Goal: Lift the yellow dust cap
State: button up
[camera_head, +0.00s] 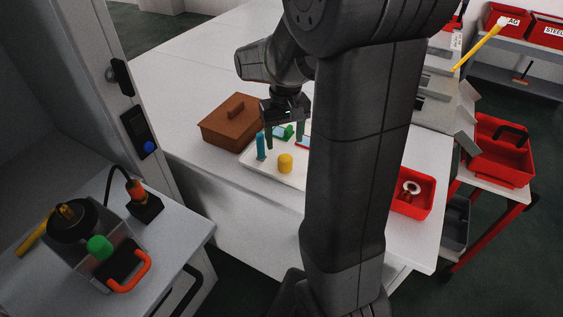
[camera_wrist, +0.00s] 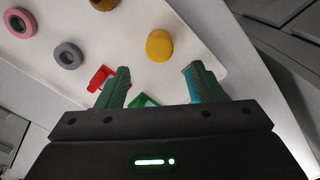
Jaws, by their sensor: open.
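The yellow dust cap (camera_head: 285,163) is a short round cylinder standing on a white tray (camera_head: 262,168), near the tray's front edge. In the wrist view the yellow cap (camera_wrist: 159,45) lies just beyond the fingertips, roughly centred between them. My gripper (camera_head: 284,143) is open and empty above the tray, a little behind the cap. In the wrist view my gripper (camera_wrist: 157,72) shows its two green fingers spread apart, with nothing between the tips.
A teal cylinder (camera_head: 261,146) stands left of the cap, close to one finger. A green piece (camera_head: 281,132) and a red piece (camera_wrist: 98,78) lie nearby. Grey (camera_wrist: 68,55) and pink (camera_wrist: 20,22) rings sit farther off.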

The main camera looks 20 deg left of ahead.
aim_at(285, 158)
jog(key=f, duration=0.7)
jog(key=shift+s+d+f+p, duration=0.1)
jog(key=shift+d+f+p, duration=0.1)
jog(key=shift+f+p, duration=0.15)
jog(key=c, duration=1)
